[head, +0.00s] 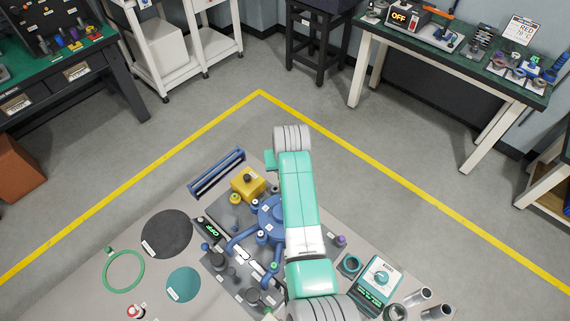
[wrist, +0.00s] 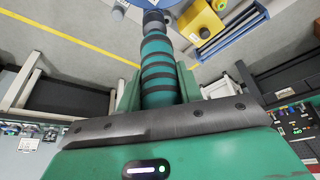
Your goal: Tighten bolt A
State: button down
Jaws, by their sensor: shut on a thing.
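In the wrist view my gripper (wrist: 158,82) is shut on a green tool with black bands (wrist: 156,62). The tool points away from the gripper, and its dark narrower end (wrist: 153,18) is beside the edge of a blue part (wrist: 125,4) at the top of the picture. I cannot tell whether the tool touches anything. In the head view the blue round fixture (head: 267,218) with its pipe arms stands on the work table, partly covered by my arm. My gripper is hidden there. I cannot make out bolt A in either view.
A yellow box (head: 248,184) and a blue rack (head: 216,174) stand close to the fixture. A black disc (head: 166,233), a teal disc (head: 184,285) and a green ring (head: 123,271) lie left. A teal meter (head: 379,278) and metal cylinders (head: 418,296) stand right. Floor beyond is clear.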

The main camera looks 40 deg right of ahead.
jog(key=shift+w+r+p, duration=0.1)
jog(key=shift+r+p, duration=1.55)
jog(key=shift+r, duration=0.7)
jog(key=shift+f, duration=0.1)
